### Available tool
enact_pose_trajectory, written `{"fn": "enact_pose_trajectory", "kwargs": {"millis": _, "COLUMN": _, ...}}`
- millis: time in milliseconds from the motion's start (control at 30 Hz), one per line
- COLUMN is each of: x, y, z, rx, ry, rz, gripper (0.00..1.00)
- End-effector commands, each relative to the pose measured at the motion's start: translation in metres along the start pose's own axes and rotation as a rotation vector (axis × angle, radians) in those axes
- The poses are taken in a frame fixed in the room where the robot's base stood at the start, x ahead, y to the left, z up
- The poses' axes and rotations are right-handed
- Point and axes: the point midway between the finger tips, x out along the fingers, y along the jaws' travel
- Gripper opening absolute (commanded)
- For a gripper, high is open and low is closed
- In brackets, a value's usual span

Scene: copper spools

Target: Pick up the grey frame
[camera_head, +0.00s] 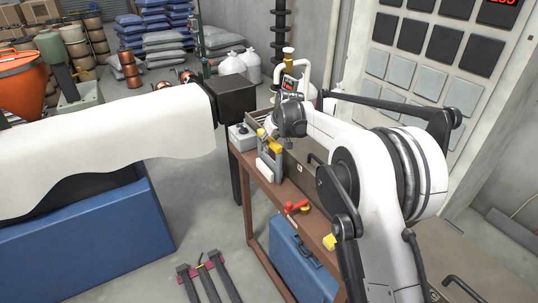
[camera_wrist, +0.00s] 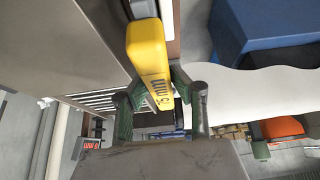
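The grey frame (camera_head: 278,166) stands upright near the far end of a brown bench, with a yellow part (camera_head: 273,145) at its top. My gripper (camera_head: 284,138) is down at that top; its fingers are small and partly hidden in the head view. In the wrist view a yellow block with dark lettering (camera_wrist: 148,58) lies between the two dark green fingers of my gripper (camera_wrist: 154,88). The fingers are close to its two sides. I cannot tell whether they press on it. The rest of the frame is mostly hidden there.
A brown bench (camera_head: 262,197) carries a red-handled item (camera_head: 297,207), a yellow piece (camera_head: 329,242) and a grey box with a knob (camera_head: 242,137). A blue case (camera_head: 296,262) is below. A white sheet on a blue machine (camera_head: 85,235) is left. Panelled wall stands right.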

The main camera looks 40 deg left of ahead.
Motion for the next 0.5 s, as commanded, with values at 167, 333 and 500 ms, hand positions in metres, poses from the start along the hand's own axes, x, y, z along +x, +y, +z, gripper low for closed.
{"fn": "enact_pose_trajectory", "kwargs": {"millis": 167, "x": 0.0000, "y": 0.0000, "z": 0.0000, "rx": 0.000, "ry": 0.000, "rz": 0.000, "gripper": 0.00}}
{"fn": "enact_pose_trajectory", "kwargs": {"millis": 333, "x": 0.0001, "y": 0.0000, "z": 0.0000, "rx": 0.000, "ry": 0.000, "rz": 0.000, "gripper": 0.00}}
{"fn": "enact_pose_trajectory", "kwargs": {"millis": 500, "x": -0.0003, "y": 0.0000, "z": -0.0002, "rx": 0.000, "ry": 0.000, "rz": 0.000, "gripper": 0.00}}
